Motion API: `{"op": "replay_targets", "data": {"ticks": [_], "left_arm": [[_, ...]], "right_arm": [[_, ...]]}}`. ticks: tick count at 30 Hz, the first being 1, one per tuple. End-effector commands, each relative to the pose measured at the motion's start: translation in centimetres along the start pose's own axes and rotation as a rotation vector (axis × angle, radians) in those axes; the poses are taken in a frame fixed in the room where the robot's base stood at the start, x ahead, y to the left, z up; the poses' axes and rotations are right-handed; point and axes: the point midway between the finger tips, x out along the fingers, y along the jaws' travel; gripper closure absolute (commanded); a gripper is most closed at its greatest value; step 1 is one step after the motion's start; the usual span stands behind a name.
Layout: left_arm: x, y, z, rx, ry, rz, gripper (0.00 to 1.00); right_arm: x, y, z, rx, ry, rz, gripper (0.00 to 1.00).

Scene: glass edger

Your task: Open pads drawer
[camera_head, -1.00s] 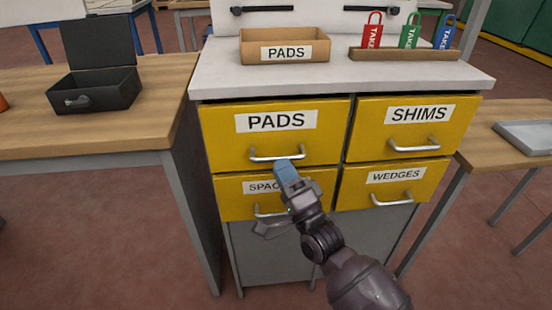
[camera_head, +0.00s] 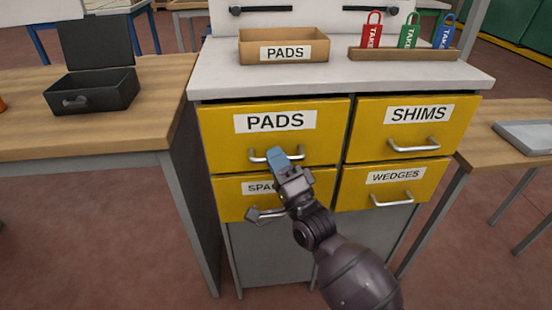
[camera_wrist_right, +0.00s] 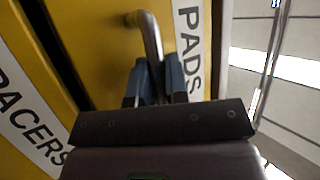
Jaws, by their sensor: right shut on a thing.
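The yellow pads drawer (camera_head: 228,130) is at the upper left of the cabinet, with a white PADS label and a silver bar handle (camera_head: 297,155). Its front looks flush with the drawers around it. My right gripper (camera_head: 278,157) is at the middle of this handle. In the right wrist view the blue fingertips (camera_wrist_right: 158,78) are closed around the handle bar (camera_wrist_right: 150,38), beside the PADS label. The fingers hide part of the handle in the head view. My left gripper does not show.
Below is the spacers drawer (camera_head: 229,205), partly behind my gripper. The shims drawer (camera_head: 370,130) and wedges drawer (camera_head: 352,190) are to the right. A cardboard PADS box (camera_head: 255,48) stands on the cabinet top. Wooden tables (camera_head: 150,120) flank the cabinet.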

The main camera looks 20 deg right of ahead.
Motion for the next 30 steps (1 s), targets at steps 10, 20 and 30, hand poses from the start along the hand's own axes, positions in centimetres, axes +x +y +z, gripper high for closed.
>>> {"op": "replay_targets", "data": {"ticks": [10,20,30], "left_arm": [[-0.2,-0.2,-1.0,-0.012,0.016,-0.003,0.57],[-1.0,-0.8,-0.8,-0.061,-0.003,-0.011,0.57],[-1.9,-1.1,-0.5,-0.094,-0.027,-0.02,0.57]], "right_arm": [[-1.5,-1.5,0.6,0.0,0.001,-0.003,1.0],[-7.2,-5.9,2.9,0.001,0.001,-0.004,1.0],[-14.3,-10.8,5.8,0.001,0.001,-0.001,1.0]]}}
